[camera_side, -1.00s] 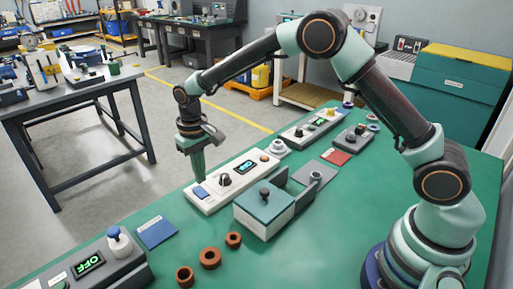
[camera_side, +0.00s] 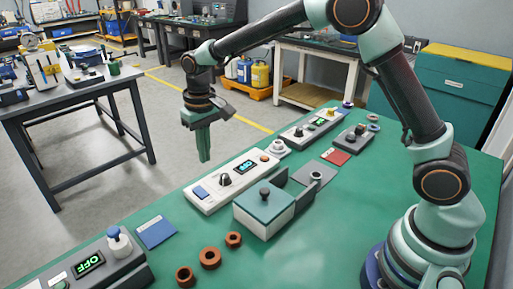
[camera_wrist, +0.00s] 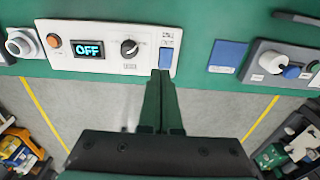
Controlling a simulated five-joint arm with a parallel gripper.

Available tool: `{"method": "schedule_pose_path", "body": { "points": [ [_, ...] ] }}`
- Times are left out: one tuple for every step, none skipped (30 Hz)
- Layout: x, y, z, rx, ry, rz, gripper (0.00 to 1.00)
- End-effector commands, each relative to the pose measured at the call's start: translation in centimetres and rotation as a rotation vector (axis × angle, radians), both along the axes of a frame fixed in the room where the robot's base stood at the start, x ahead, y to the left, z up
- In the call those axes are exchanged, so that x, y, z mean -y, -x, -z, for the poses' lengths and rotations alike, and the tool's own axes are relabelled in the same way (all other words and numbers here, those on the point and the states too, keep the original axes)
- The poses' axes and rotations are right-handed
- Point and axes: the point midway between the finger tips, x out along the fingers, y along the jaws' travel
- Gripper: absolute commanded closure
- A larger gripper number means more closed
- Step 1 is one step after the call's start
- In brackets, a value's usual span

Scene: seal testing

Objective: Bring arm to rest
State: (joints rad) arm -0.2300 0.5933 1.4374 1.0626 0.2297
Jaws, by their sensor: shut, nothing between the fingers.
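My gripper (camera_side: 204,158) hangs in the air with its green fingers pointing down, just beyond the far left edge of the green table. It is shut and empty. In the wrist view the closed fingers (camera_wrist: 161,76) overlap the lower edge of a white control panel (camera_wrist: 100,45), near its blue rocker switch. The side view shows this panel (camera_side: 232,181) lying on the table to the right of the fingertips, apart from them. The wrist view shows its display reading OFF and a black knob beside it.
A box with a teal lid (camera_side: 264,199) and several brown rings (camera_side: 210,257) stand on the table. A grey unit (camera_side: 100,262) with an OFF display is at the front left. A second white panel (camera_side: 310,126) lies farther back. Clear table (camera_side: 350,220) lies right of the box.

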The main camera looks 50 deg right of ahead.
Motion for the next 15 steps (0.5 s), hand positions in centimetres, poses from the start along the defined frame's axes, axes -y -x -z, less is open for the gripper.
{"method": "schedule_pose_path", "body": {
  "points": [
    [0.8, 0.6, -1.7, 0.026, -0.005, 0.003, 1.0],
    [1.2, 1.0, -2.6, 0.039, -0.007, 0.003, 1.0],
    [1.8, 1.6, -3.7, 0.056, -0.01, 0.003, 1.0],
    [2.2, 2.1, -4.5, 0.07, -0.012, 0.003, 1.0],
    [2.6, 2.5, -5.2, 0.083, -0.014, 0.003, 1.0],
    [3.2, 3.2, -6.1, 0.1, -0.016, 0.003, 1.0],
    [3.6, 3.8, -6.7, 0.113, -0.017, 0.003, 1.0],
    [4.0, 4.3, -7.3, 0.125, -0.018, 0.004, 1.0],
    [4.5, 5.1, -8.1, 0.142, -0.019, 0.004, 1.0],
    [4.9, 5.7, -8.6, 0.155, -0.019, 0.004, 1.0],
    [5.3, 6.3, -9.1, 0.169, -0.02, 0.003, 1.0],
    [5.8, 7.1, -9.7, 0.187, -0.021, 0.003, 1.0],
    [6.2, 7.8, -10.1, 0.2, -0.021, 0.004, 1.0],
    [6.5, 8.4, -10.5, 0.213, -0.02, 0.004, 1.0],
    [7.0, 9.3, -10.9, 0.23, -0.02, 0.004, 1.0]
  ]
}}
